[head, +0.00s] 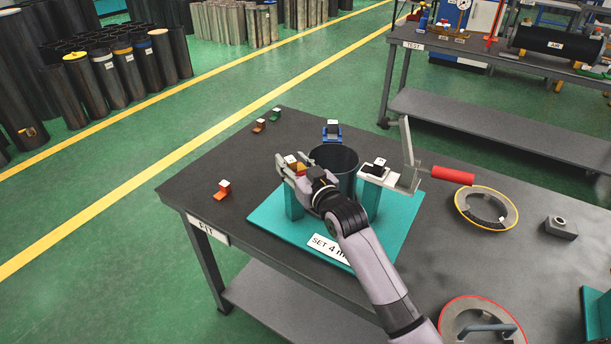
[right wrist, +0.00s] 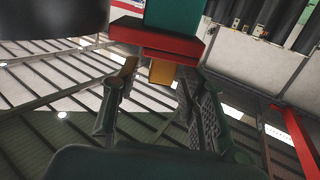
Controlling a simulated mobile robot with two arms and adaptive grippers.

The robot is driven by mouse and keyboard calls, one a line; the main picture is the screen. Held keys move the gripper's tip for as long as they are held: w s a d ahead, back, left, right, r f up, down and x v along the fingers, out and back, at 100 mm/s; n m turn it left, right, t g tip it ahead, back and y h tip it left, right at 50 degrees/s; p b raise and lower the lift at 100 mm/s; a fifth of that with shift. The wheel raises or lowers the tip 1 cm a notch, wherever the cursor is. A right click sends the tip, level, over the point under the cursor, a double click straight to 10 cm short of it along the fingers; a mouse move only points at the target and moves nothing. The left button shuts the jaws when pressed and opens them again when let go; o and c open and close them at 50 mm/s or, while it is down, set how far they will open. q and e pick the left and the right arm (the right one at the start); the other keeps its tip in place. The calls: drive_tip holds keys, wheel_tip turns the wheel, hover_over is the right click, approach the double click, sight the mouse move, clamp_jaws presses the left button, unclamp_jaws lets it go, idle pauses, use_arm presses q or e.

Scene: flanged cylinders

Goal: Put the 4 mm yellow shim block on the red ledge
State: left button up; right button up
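The yellow shim block (head: 290,159) is at the red ledge (head: 300,167), on the left post of the teal fixture. In the right wrist view, which looks upside down, the yellow block (right wrist: 162,72) meets the top face of the red ledge (right wrist: 158,38). My right gripper (head: 297,178) reaches in around the ledge from the front. In the wrist view its fingers (right wrist: 158,95) stand on both sides of the block, with gaps showing, so it looks open. The fingers partly hide the block and ledge in the head view. My left gripper is not in view.
A dark cylinder (head: 336,161) stands in the teal fixture (head: 275,222), close to my gripper. Small orange blocks (head: 222,190) lie on the table at left.

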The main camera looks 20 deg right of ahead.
drive_tip(key=s+d+b, duration=0.1)
drive_tip(key=s, duration=1)
drive_tip(key=shift+d+r+b, duration=0.3)
drive_tip(key=shift+f, duration=0.1)
